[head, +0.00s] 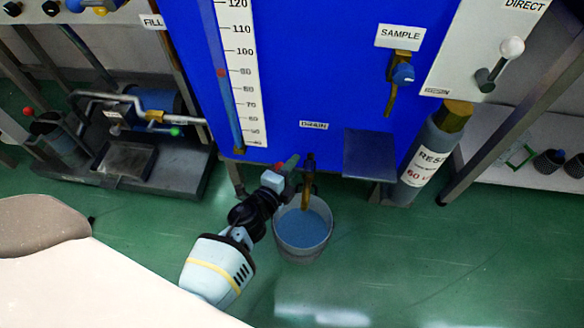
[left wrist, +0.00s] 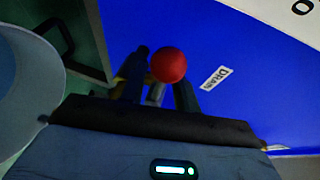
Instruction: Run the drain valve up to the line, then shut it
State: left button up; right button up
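The drain valve (head: 309,163) sits low on the blue tank's front, with its brass spout pointing into a grey bucket (head: 279,240). Blue liquid (head: 303,229) shows in the bucket; I cannot tell whether any is flowing or see a line inside. My left gripper (head: 287,165) is at the valve, beside its red knob (head: 278,167). In the left wrist view the red knob (left wrist: 168,65) shows large at my fingertips. The left fingers (left wrist: 157,92) look apart, with a silver stem between them; firm contact is not visible. My right gripper is not in view.
A gauge scale (head: 242,75) runs up the tank (head: 320,60), with a red mark (head: 221,72) near 90. A sample tap (head: 402,74) and a small blue shelf (head: 369,155) are at the right. Green floor is clear around the bucket.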

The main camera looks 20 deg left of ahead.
pick_arm(q)
jog(key=shift+c, duration=0.4)
jog(key=c, duration=0.5)
grip_shut()
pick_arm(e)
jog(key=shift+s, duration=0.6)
pick_arm(q)
jog(key=r+m+p, duration=0.1)
jog(key=p, duration=0.2)
jog(key=shift+r+g+y, duration=0.15)
jog(key=shift+g+y, duration=0.15)
jog(key=shift+m, duration=0.5)
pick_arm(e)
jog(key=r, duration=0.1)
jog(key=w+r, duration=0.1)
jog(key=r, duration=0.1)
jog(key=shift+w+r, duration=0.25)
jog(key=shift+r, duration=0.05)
pick_arm(q)
jog(key=o, duration=0.6)
grip_release()
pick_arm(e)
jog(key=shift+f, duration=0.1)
